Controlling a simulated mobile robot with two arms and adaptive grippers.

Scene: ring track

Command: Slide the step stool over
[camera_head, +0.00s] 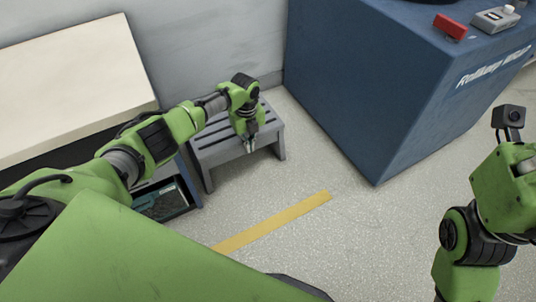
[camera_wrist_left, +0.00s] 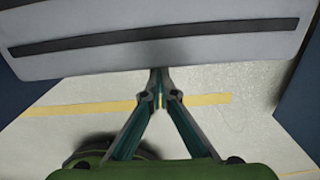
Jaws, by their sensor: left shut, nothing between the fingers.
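The grey step stool (camera_head: 205,153) with dark slots in its top stands on the floor against the back wall, between the cream-topped bench and the blue cabinet. My left gripper (camera_head: 249,148) is shut and empty, pointing down at the stool's front edge. In the left wrist view the stool's slotted top (camera_wrist_left: 160,58) fills the upper part, and the shut fingertips (camera_wrist_left: 160,75) are at its edge; I cannot tell whether they touch. My right arm shows at the right edge of the head view, but its fingers are not in view.
A blue cabinet (camera_head: 345,90) stands right of the stool, with a red block (camera_head: 450,27) and a grey box (camera_head: 497,18) on top. A cream-topped bench (camera_head: 70,80) is at the left. A yellow floor strip (camera_head: 272,223) lies in front on clear floor.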

